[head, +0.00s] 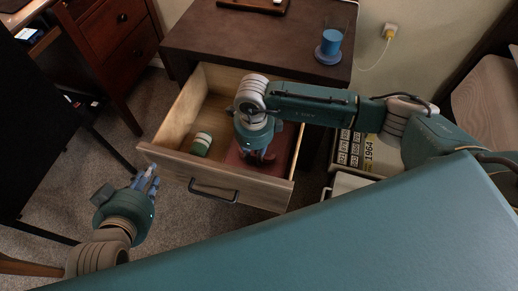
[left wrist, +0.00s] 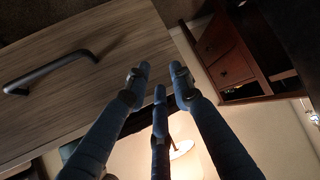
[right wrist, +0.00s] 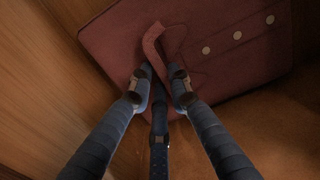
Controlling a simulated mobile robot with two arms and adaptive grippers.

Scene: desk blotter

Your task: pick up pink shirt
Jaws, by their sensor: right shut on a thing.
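The pink shirt, dull red-pink in this light, lies folded in the right part of the open drawer (head: 237,160). It fills the upper part of the right wrist view (right wrist: 235,65), with several pale buttons. My right gripper (head: 264,157) points down into the drawer. In the right wrist view its fingers (right wrist: 158,82) are shut on the shirt's near edge, with a raised fold of cloth between them. The shirt still lies on the drawer bottom. My left gripper (head: 149,177) is open and empty, outside the drawer at its front left; its spread fingers show in the left wrist view (left wrist: 160,80).
A green and white rolled item (head: 202,144) lies in the drawer's left part. A blue cup (head: 330,45) stands on the dark nightstand top (head: 240,38). A box with printed numbers (head: 365,152) stands right of the drawer. A black chair (head: 50,130) is at the left.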

